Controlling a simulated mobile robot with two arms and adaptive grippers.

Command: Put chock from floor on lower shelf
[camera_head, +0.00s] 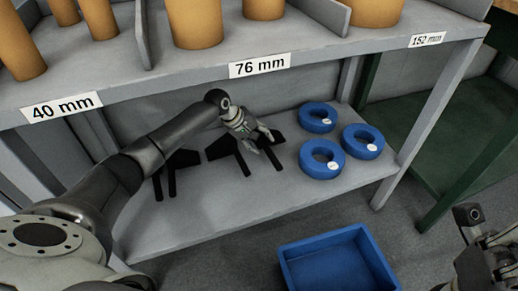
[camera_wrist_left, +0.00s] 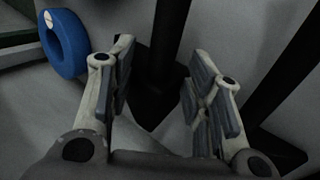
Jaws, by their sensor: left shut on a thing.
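My left gripper (camera_head: 262,136) is over the lower shelf (camera_head: 215,215), shut on a black chock (camera_head: 273,158) that is standing on or just above the shelf; I cannot tell which. In the left wrist view the chock (camera_wrist_left: 168,45) shows dark between the two fingers of the gripper (camera_wrist_left: 158,95). More black chocks stand to its left, one close by (camera_head: 222,145) and one (camera_head: 181,160) partly hidden by my left arm. My right gripper (camera_head: 485,242) is at the right edge, cut off and away from the shelf.
Several blue rings (camera_head: 318,118) lie on the shelf to the right of the chocks. The upper shelf (camera_head: 330,55) holds orange cylinders and overhangs my arm. A blue crate (camera_head: 290,270) stands on the floor in front. A green bench (camera_head: 425,150) is at the right.

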